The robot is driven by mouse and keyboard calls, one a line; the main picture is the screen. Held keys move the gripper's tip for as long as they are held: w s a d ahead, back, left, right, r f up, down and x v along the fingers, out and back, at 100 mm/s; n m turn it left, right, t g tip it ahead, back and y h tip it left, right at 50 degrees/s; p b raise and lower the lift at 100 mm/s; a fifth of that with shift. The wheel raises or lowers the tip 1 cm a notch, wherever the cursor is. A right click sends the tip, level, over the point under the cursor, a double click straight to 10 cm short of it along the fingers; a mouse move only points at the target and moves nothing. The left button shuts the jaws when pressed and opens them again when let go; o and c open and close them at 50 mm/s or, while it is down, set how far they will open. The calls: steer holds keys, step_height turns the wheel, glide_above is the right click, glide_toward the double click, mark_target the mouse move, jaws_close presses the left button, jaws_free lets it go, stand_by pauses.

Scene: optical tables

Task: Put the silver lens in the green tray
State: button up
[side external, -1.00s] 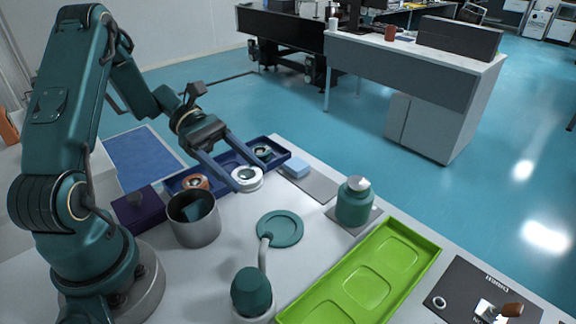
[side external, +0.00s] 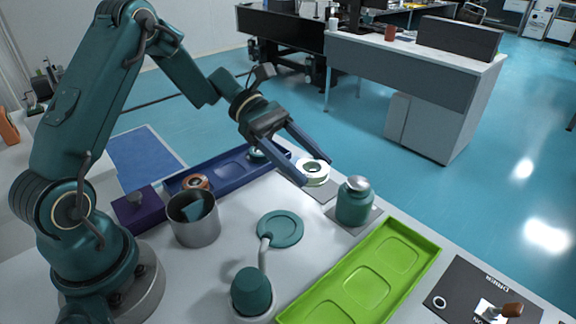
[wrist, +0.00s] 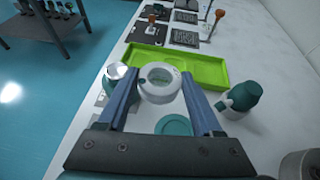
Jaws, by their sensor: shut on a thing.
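My gripper (side external: 316,170) is shut on the silver lens (side external: 314,173), a pale ring with a hole in its middle. It holds the lens in the air, left of the green-teal bottle in the side view. In the wrist view the lens (wrist: 160,82) sits between the two blue fingers (wrist: 160,95). The green tray (side external: 345,292) lies on the table at the front right, with several shallow square recesses, and looks empty. It also shows beyond the lens in the wrist view (wrist: 205,72).
A teal bottle with a silver lid (side external: 354,203) stands near the tray's far end. A teal round plate (side external: 281,228), a teal-capped bottle (side external: 251,293) and a metal cup (side external: 194,220) stand nearer my base. A blue tray (side external: 222,176) holds other ring-shaped parts.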

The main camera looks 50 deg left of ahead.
steer(key=s+d+m+g, duration=0.1)
steer(key=d+g, duration=0.1)
steer(key=d, duration=0.3)
glide_above(359, 281)
step_height(359, 281, down, 7)
steer(key=shift+a+r, duration=0.1)
steer(key=shift+f, duration=2.05)
steer(key=shift+f, duration=0.15)
steer(key=o, duration=1.4)
